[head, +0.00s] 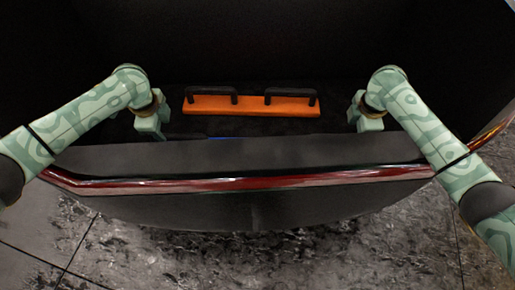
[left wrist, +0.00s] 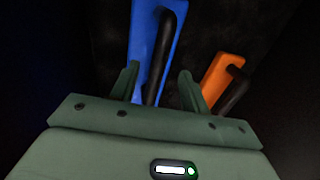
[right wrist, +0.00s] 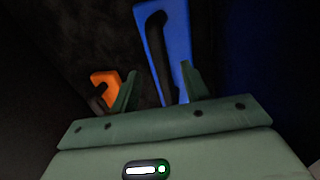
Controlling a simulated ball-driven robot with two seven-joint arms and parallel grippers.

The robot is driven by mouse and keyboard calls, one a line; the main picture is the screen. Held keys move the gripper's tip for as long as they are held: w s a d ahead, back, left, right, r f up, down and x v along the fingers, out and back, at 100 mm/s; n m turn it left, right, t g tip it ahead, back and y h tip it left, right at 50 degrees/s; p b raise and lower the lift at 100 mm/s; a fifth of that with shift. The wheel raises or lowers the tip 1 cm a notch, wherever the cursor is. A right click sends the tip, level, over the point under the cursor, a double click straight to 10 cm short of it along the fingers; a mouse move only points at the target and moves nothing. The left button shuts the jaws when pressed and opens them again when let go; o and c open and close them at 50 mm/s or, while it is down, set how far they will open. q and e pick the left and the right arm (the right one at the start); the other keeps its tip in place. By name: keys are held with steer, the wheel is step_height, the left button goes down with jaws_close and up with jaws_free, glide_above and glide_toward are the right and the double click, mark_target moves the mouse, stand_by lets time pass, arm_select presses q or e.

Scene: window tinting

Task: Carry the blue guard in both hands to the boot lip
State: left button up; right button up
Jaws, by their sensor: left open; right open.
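The blue guard (head: 220,138) lies in the boot behind the boot lip (head: 290,152); the head view shows only a thin blue sliver of it. It shows as a long blue board with a black handle in the left wrist view (left wrist: 140,45) and the right wrist view (right wrist: 178,45). My left gripper (head: 150,128) is open, with the black handle appearing between its fingers (left wrist: 158,82). My right gripper (head: 369,118) is open, and a black handle also appears between its fingers (right wrist: 159,80). I cannot tell whether either finger touches it.
An orange board (head: 250,106) with two black handles lies deeper in the boot, behind the guard. Dark boot walls enclose both sides. A red strip (head: 240,183) runs along the lip's outer edge, above a grey tiled floor (head: 130,245). The lip's top is clear.

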mark_target(168, 135)
arm_select(q)
steer(key=f, duration=0.3)
steer(key=w+f, duration=0.1)
steer(key=f, duration=0.2)
steer(key=shift+w+f, duration=0.15)
steer(key=shift+f, duration=0.25)
arm_select(e)
steer(key=f, duration=0.3)
steer(key=w+f, duration=0.1)
steer(key=f, duration=0.2)
steer(key=shift+w+f, duration=0.15)
steer(key=shift+f, duration=0.2)
arm_select(q)
steer(key=shift+c, duration=0.4)
arm_select(e)
steer(key=shift+c, duration=0.4)
arm_select(q)
jaws_close()
arm_select(e)
jaws_close()
arm_select(q)
steer(key=shift+r, duration=0.1)
arm_select(e)
steer(key=shift+r, duration=0.1)
